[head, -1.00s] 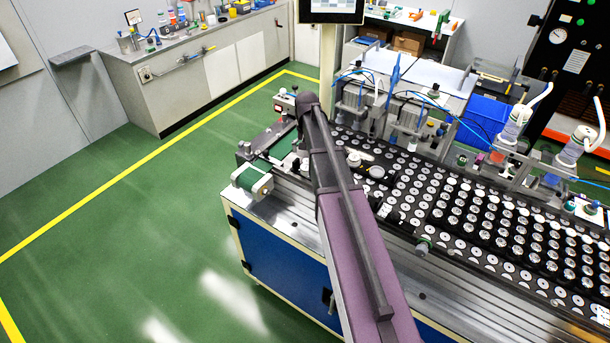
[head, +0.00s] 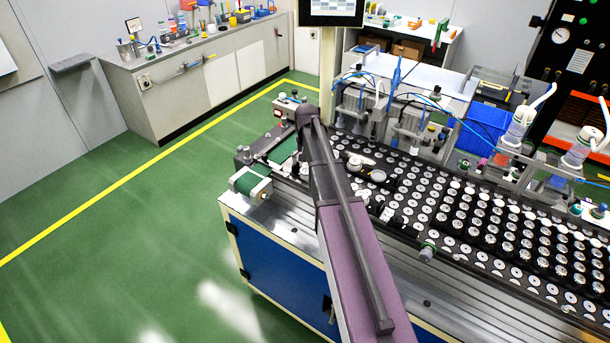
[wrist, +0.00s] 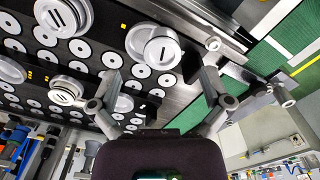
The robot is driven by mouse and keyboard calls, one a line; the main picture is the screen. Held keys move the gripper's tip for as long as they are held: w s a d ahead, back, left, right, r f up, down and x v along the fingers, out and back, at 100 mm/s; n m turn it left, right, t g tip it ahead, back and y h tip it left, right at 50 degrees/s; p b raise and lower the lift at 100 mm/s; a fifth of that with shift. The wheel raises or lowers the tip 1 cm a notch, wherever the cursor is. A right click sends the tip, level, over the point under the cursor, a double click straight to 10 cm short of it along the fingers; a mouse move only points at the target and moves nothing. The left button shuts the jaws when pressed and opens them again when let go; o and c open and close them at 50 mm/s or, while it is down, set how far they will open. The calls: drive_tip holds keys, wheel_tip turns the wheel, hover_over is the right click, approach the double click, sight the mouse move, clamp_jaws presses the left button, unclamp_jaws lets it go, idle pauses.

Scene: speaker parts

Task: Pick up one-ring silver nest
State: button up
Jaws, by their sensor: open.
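My gripper (wrist: 162,62) is open in the wrist view, its two fingers spread and nothing between them. A round silver nest with one dark slot (wrist: 155,45) lies on the black perforated bed, ahead of and between the fingertips. Another silver nest with two dark slots (wrist: 64,15) lies at the upper left, and a smaller one-slot piece (wrist: 67,90) lies left of the left finger. I cannot tell for sure which is the one-ring nest. In the head view, silver pieces (head: 355,163) sit just right of my arm, which hides the gripper.
The black bed (head: 470,262) carries rows of white discs and silver pieces. A green conveyor (head: 250,184) lies left of my arm. Vertical devices with blue hoses and a blue bin (head: 484,128) stand behind the bed. Open green floor lies left.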

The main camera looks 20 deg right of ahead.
sight(306, 171)
drive_tip(key=shift+f, duration=0.1)
drive_tip(key=shift+w+f+b, duration=0.2)
drive_tip(key=shift+f+b, duration=2.3)
drive_tip(key=shift+b, duration=0.1)
drive_tip(key=c, duration=1.3)
